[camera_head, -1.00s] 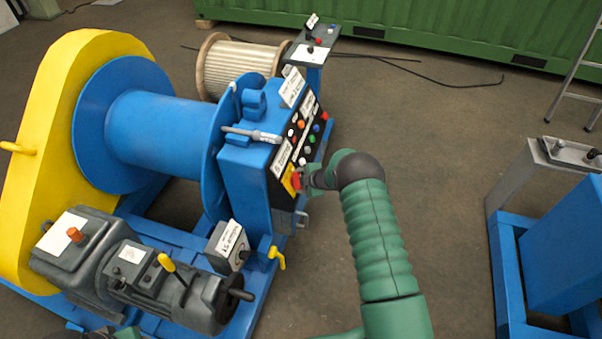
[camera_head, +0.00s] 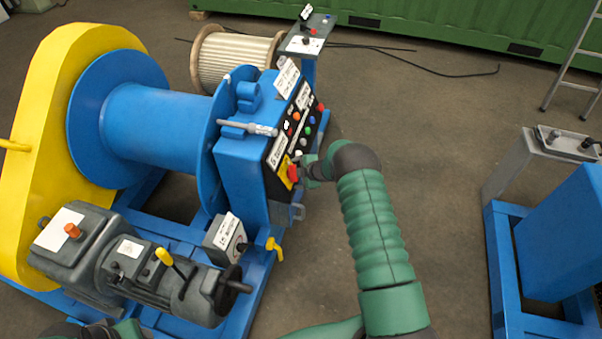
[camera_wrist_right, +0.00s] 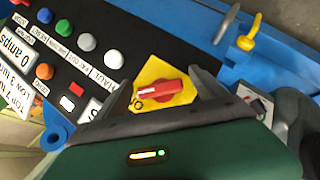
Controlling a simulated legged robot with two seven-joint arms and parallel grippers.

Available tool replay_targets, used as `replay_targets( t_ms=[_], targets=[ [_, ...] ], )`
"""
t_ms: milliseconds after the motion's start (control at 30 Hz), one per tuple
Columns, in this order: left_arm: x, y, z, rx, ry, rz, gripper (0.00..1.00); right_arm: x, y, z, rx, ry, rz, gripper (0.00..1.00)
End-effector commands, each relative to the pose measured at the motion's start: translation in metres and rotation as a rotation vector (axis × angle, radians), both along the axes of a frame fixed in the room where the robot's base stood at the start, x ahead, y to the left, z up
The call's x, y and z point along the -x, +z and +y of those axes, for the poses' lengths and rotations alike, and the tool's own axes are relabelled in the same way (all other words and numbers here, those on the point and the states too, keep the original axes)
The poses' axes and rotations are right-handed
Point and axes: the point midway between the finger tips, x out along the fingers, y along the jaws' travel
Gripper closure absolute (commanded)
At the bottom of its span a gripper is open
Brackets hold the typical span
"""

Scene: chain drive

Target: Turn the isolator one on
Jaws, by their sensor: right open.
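The isolator is a red rotary handle on a yellow plate (camera_head: 287,166), low on the control panel of the blue winch cabinet. In the right wrist view its red handle (camera_wrist_right: 160,89) lies nearly level across the picture, on the yellow plate (camera_wrist_right: 152,71). My right gripper (camera_head: 300,170) is at the isolator. In the wrist view the right gripper's fingers (camera_wrist_right: 160,80) are apart, one on each side of the handle. I cannot tell whether they touch it. A small part of my left gripper (camera_head: 100,331) shows at the bottom left edge; its fingers are not clear.
Coloured buttons (camera_head: 306,120) fill the panel above the isolator. A yellow valve lever (camera_head: 275,247) and a grey motor (camera_head: 165,280) are below and left. A blue frame (camera_head: 500,280) stands at the right.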

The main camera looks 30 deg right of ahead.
Motion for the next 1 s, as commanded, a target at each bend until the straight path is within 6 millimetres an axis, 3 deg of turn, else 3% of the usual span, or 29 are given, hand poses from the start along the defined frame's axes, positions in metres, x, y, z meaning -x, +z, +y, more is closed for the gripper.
replay_targets(
  t_ms=[167,600,733,1000],
  targets=[
    [0.0,0.002,0.0,0.0,0.0,0.0,0.56,0.016,0.021,-0.003,0.002,-0.002,0.0,0.19],
    [0.0,0.008,0.0,0.0,0.0,0.0,0.56,0.098,0.108,-0.01,0.0,-0.003,0.001,0.19],
    [0.0,0.009,0.0,0.0,0.0,0.0,0.56,0.109,0.119,-0.011,-0.001,-0.002,0.001,0.19],
    [0.0,0.009,0.0,0.0,0.0,0.0,0.56,0.112,0.121,-0.011,-0.001,-0.002,0.002,0.19]
  ],
)
